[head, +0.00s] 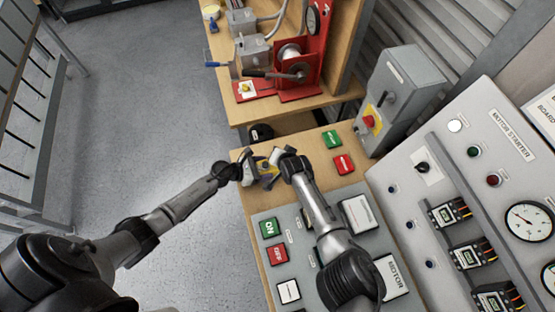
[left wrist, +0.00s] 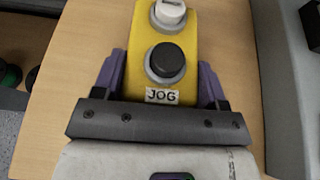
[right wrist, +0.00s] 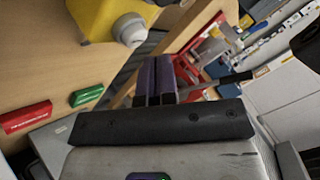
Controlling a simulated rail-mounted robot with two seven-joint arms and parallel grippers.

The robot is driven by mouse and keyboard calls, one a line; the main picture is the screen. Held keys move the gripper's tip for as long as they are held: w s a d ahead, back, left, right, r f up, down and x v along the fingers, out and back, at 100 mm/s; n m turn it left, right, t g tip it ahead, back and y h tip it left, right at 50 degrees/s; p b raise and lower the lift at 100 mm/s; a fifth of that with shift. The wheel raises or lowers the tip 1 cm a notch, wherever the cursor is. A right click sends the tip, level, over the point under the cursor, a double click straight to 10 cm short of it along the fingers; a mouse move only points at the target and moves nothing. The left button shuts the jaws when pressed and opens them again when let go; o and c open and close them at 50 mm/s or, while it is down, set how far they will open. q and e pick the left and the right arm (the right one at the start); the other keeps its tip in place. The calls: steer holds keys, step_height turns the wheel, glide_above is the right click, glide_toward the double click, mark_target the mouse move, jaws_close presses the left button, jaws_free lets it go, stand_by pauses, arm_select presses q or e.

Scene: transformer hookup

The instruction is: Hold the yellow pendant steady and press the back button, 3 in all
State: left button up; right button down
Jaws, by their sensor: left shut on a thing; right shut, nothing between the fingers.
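The yellow pendant (left wrist: 190,50) sits between the purple fingers of my left gripper (left wrist: 160,80), which is shut on it. Its face carries a black button (left wrist: 167,61) above a JOG label and a white button (left wrist: 169,13) at the top of the picture. In the head view the pendant (head: 268,169) is small and partly hidden by the grippers. My right gripper (right wrist: 157,78) is shut and empty, with its fingertips beside and apart from the pendant. A pale round button (right wrist: 130,29) sticks out from the pendant in the right wrist view.
A green plate (head: 332,139) and a red plate (head: 344,164) lie on the wooden bench. A grey panel (head: 261,217) with ON and red buttons is in front. A red winch (head: 305,70) stands behind, and the motor starter board (head: 480,125) is on the right.

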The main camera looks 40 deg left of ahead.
steer(key=shift+f, duration=0.1)
steer(key=shift+f, duration=0.3)
